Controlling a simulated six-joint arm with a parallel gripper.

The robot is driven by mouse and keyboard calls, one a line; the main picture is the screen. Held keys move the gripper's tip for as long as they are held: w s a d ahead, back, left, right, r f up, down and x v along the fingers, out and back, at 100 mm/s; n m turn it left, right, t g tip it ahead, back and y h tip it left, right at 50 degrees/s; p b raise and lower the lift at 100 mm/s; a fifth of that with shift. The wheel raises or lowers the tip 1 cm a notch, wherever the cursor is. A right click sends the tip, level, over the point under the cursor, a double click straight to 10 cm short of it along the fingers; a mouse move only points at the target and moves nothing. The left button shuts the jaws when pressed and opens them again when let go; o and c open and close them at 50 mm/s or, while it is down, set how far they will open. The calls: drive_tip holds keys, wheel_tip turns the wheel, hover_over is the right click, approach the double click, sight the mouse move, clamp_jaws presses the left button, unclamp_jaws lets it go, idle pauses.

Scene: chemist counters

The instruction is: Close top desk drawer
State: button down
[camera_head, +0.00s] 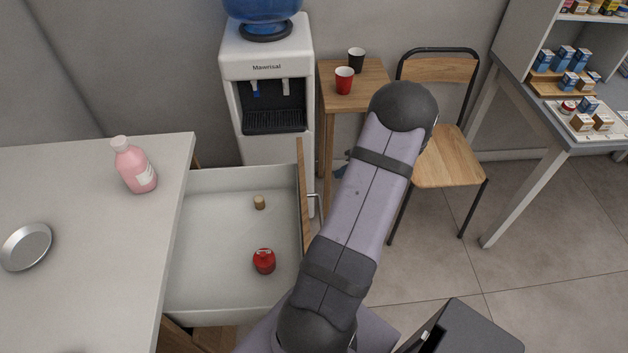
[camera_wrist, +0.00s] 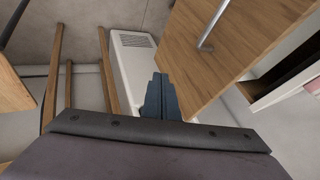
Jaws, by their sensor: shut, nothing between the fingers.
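The top desk drawer (camera_head: 215,215) is pulled out from the white desk (camera_head: 90,250). Its wooden front (camera_head: 303,195) faces right and bears a metal handle (camera_head: 317,197). In the wrist view the wooden front (camera_wrist: 245,45) and handle (camera_wrist: 213,25) fill the upper right. My gripper (camera_wrist: 160,80) is shut and empty, pointing past the lower left edge of the front. I see no clear contact with it. In the head view my arm hides most of the gripper. A red container (camera_head: 264,262) and a small cork-coloured cylinder (camera_head: 259,202) lie in the drawer.
A water dispenser (camera_head: 268,90) stands behind the drawer. A pink bottle (camera_head: 136,168) and metal dish (camera_head: 25,247) are on the desk.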

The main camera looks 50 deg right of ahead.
drive_tip(key=w+a+f+p, duration=0.3)
drive_tip(key=w+f, duration=0.4)
drive_tip(key=w, duration=0.1)
drive_tip(key=shift+a+p, duration=0.25)
drive_tip(key=shift+p, duration=0.1)
drive_tip(key=shift+w+f, duration=0.1)
drive_tip(key=shift+w, duration=0.05)
